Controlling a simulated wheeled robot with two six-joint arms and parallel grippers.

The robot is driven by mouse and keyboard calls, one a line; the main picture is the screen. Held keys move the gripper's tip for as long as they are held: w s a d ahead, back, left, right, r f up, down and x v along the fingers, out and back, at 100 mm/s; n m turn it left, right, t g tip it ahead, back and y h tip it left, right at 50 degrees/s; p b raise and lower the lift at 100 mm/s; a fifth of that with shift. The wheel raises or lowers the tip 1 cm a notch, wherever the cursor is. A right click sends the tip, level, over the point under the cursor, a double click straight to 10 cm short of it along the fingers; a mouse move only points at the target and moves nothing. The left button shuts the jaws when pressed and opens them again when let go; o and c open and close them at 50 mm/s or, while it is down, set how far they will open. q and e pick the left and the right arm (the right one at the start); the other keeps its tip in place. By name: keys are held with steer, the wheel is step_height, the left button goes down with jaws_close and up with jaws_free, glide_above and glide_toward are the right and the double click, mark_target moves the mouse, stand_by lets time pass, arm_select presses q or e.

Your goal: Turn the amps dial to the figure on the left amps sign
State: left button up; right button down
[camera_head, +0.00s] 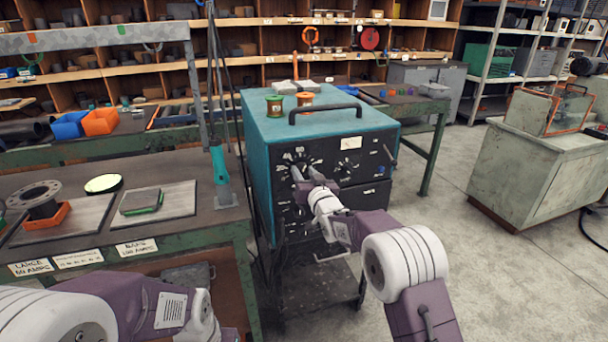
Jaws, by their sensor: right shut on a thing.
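The teal welding machine (262,150) has a black front panel with a large amps dial (288,160) at its upper left, ringed by white figures. My right gripper (303,177) is at the dial, shut on its knob. The fingers and wrist cover the knob, so its pointer cannot be read. The left amps sign (31,268) hangs on the front edge of the workbench and seems to read "LARGE 60 AMPS". The right amps sign (137,247) begins "BARS"; its figure is too small to read surely. My left arm shows at the bottom left, its gripper out of view.
A smaller dial (347,167) sits right of the amps dial. The green workbench (190,238) stands close left, bearing a flanged pipe (38,199) and plates. A torch (219,165) and cables hang beside the machine. Floor is clear to the right, before a grey cabinet (528,170).

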steer(key=m+b, duration=0.1)
steer(key=m, duration=0.4)
steer(key=shift+d, duration=0.1)
steer(key=m, duration=0.5)
steer(key=shift+m, duration=0.3)
stand_by(0.4)
steer(key=c, duration=0.9)
jaws_free()
steer(key=shift+d, duration=0.1)
steer(key=shift+f, duration=0.1)
steer(key=v, duration=0.9)
steer(key=shift+b, duration=0.45)
